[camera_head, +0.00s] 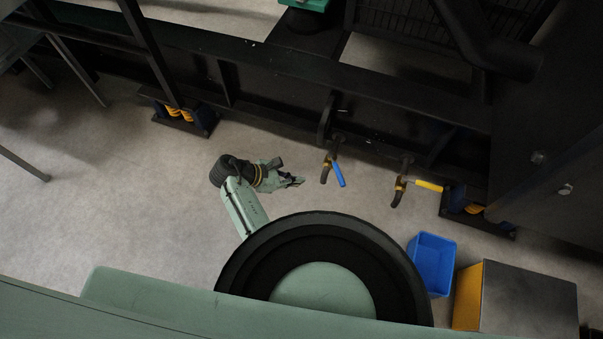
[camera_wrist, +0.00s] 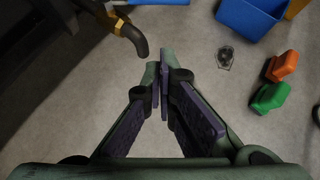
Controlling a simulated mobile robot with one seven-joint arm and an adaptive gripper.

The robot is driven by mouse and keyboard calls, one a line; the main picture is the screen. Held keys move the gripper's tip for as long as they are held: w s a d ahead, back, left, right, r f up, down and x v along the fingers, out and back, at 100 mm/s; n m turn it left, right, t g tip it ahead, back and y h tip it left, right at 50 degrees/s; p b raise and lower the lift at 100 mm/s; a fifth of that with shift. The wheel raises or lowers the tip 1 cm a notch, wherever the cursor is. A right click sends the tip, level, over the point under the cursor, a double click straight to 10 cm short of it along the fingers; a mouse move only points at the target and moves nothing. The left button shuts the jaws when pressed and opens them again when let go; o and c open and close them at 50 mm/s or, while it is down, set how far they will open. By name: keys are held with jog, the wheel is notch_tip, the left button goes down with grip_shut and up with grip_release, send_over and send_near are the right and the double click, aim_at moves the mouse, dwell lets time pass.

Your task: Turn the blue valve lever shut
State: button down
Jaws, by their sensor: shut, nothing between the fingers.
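The blue valve lever (camera_head: 339,174) sits on a brass valve on a dark pipe stub (camera_head: 325,175) at the lower side of the black frame. In the head view it slants down and to the right. In the wrist view the lever (camera_wrist: 160,2) shows only at the top edge, beside the brass valve body (camera_wrist: 118,22) and the dark pipe elbow (camera_wrist: 139,43). My gripper (camera_head: 299,181) is left of the valve, apart from it, pointing toward it. In the wrist view my gripper (camera_wrist: 160,75) has its fingers together with nothing between them.
A second valve with a yellow lever (camera_head: 428,186) is to the right. A blue bin (camera_head: 432,263) and a yellow-sided box (camera_head: 515,298) stand on the floor. Orange (camera_wrist: 284,66) and green (camera_wrist: 269,97) objects lie on the floor. The black frame (camera_head: 290,75) bounds the far side.

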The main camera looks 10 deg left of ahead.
aim_at(337, 170)
jog(key=w+d+f, duration=0.1)
jog(key=d, duration=0.2)
jog(key=w+d+f, duration=0.2)
jog(key=d, duration=0.1)
jog(key=w+d+f, duration=0.1)
jog(key=d, duration=0.2)
jog(key=shift+w+f, duration=0.15)
jog(key=shift+w, duration=0.05)
jog(key=shift+d+p, duration=0.15)
jog(key=shift+p, duration=0.25)
jog(key=shift+d+n+t+p, duration=0.2)
jog(key=shift+n+t+p, duration=0.1)
jog(key=shift+p, duration=0.15)
